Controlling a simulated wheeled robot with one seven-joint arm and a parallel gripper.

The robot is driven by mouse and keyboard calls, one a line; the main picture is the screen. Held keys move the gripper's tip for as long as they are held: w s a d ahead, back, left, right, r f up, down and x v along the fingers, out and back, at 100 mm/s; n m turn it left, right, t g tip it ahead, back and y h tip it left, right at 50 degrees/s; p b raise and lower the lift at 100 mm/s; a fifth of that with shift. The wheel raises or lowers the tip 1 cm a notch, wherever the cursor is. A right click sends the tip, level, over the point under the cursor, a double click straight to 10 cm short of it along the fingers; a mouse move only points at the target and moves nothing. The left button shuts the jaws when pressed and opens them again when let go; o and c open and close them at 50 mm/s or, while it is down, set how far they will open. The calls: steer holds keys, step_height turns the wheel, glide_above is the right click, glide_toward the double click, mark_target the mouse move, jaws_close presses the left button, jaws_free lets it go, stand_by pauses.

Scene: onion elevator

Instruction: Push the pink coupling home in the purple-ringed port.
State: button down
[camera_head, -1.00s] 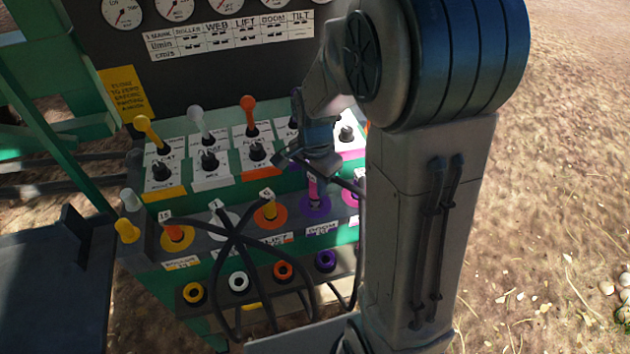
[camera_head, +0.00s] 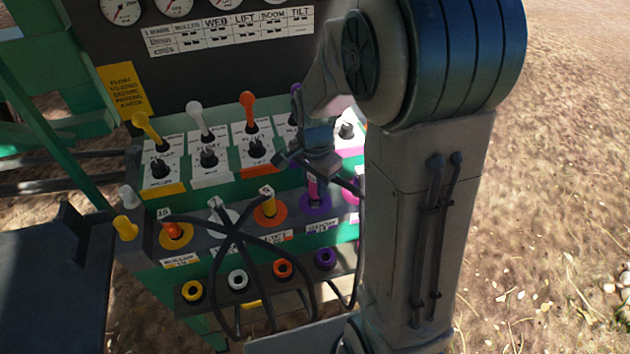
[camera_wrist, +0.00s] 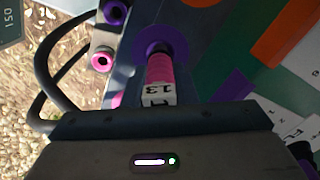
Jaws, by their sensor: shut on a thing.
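The pink coupling (camera_head: 313,188) stands at the purple-ringed port (camera_head: 316,207) in the upper port row. In the wrist view the pink coupling (camera_wrist: 160,70) has its far end at the middle of the purple ring (camera_wrist: 176,38), in line with it. A little dark shows between pink and ring; how deep it sits I cannot tell. A white tag marked 13 (camera_wrist: 158,95) is on its near end. My gripper (camera_head: 312,166) is shut on the coupling from above. Its body fills the bottom of the wrist view, and its fingertips are hidden there.
Black hoses (camera_head: 232,240) cross in front. Levers (camera_head: 249,110) rise behind my gripper. A lower row holds coloured sockets, including a purple one (camera_head: 325,259). My arm hides the panel's right side.

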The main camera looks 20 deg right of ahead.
steer(key=shift+s+f+b, duration=0.1)
steer(key=shift+f+b, duration=0.8)
steer(key=shift+f, duration=0.4)
stand_by(4.0)
steer(key=c, duration=0.7)
jaws_free()
steer(key=shift+r, duration=0.2)
steer(key=shift+r+p, duration=2.8)
steer(key=shift+r, duration=0.6)
